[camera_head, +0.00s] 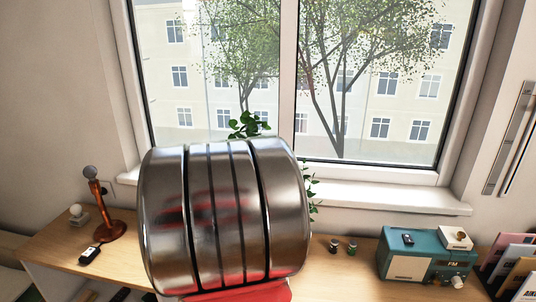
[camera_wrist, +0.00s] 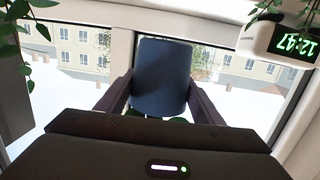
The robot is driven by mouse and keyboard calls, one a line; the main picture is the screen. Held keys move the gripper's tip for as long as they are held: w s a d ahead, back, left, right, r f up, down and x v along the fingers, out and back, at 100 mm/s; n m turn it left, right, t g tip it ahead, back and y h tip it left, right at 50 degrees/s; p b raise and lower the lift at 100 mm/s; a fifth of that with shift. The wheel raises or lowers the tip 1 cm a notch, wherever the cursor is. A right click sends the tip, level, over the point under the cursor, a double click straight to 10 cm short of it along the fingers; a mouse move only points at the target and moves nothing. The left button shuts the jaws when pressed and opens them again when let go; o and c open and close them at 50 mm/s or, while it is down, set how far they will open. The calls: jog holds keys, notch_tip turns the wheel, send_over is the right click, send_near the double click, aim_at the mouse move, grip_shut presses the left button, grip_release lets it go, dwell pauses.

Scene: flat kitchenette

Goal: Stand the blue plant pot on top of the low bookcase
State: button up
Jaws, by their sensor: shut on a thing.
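The blue plant pot (camera_wrist: 162,76) is held between the two dark fingers of my gripper (camera_wrist: 160,85) in the wrist view. Some green leaves show at the pot's edge nearest the camera. In the head view my arm hides the gripper and pot. Green leaves (camera_head: 248,125) show above the arm in front of the window; I cannot tell if they belong to this plant. A long wooden top (camera_head: 338,274) with an open pale compartment below its left end runs under the window. It may be the low bookcase; my arm covers its middle.
On the top stand an orange-brown lamp (camera_head: 105,215) at left, two small jars by the middle, and a teal radio (camera_head: 425,260) at right. Magazines (camera_head: 515,270) stand at far right. The wrist view shows a clock (camera_wrist: 280,38) and hanging leaves at both upper corners.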

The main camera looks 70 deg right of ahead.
jog(key=w+a+f+n+t+y, duration=0.3)
jog(key=w+a+f+n+t, duration=0.15)
jog(key=w+a, duration=0.75)
jog(key=w+a+f+n+t+y, duration=0.3)
jog(key=w+a+f+n+t, duration=0.15)
jog(key=w+a, duration=0.75)
jog(key=w+a+f+n+t+y, duration=0.1)
jog(key=w+a+f+n+y, duration=0.1)
jog(key=a, duration=0.9)
jog(key=w+a+f+n+t+y, duration=0.1)
jog(key=w+a+f+n+y, duration=0.1)
jog(key=a, duration=1)
jog(key=w+a+f+n+t+y, duration=0.2)
jog(key=a+f+y, duration=0.3)
jog(key=a, duration=0.6)
jog(key=shift+w+a+n+y, duration=0.15)
jog(key=shift+w+n+y, duration=0.15)
jog(key=shift+w+y, duration=0.35)
jog(key=shift+f, duration=0.1)
